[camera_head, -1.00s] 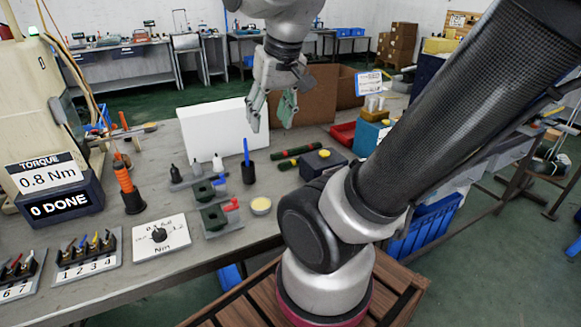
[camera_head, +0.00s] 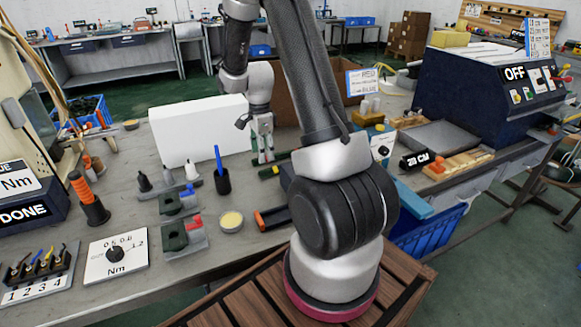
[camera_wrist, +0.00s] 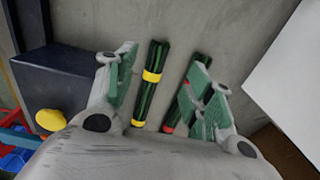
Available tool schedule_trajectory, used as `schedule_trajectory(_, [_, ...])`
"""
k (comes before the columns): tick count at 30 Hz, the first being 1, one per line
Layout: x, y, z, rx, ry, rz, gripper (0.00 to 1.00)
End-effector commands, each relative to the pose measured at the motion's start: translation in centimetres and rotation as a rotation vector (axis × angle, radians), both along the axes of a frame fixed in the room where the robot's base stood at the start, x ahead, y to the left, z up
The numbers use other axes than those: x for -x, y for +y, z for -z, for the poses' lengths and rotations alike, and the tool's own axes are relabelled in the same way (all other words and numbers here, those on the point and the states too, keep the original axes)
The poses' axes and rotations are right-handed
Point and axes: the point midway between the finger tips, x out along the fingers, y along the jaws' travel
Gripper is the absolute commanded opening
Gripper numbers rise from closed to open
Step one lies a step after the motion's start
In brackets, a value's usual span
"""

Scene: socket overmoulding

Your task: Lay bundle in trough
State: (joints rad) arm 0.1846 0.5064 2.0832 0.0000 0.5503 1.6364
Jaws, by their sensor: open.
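Two dark green bundles lie side by side on the grey table in the wrist view. One has yellow bands, the yellow-banded bundle (camera_wrist: 152,75); the other, the red-banded bundle (camera_wrist: 184,92), is partly covered by a finger. My gripper (camera_wrist: 163,65) is open above them, with the yellow-banded bundle showing between its fingers and the right finger over the red-banded one. In the head view my gripper (camera_head: 262,157) points down at the table beside a bundle (camera_head: 271,171), mostly hidden by my arm. I cannot tell for certain which thing is the trough; a shallow grey tray (camera_head: 440,137) lies at the right.
A white panel (camera_head: 200,132) stands behind the gripper. A dark box (camera_wrist: 60,82) with a yellow knob is close left of the bundles in the wrist view. A black cup with a blue pen (camera_head: 222,180) stands left of the gripper. A dark machine marked OFF (camera_head: 490,90) is at right.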

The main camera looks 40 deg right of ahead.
Motion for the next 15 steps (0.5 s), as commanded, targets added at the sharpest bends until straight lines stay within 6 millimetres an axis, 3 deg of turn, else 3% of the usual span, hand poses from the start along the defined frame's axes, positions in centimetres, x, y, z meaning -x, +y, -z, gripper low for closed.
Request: schedule_trajectory(15, [0.3, 0.0, 7.1, -0.001, 0.003, 0.004, 0.53])
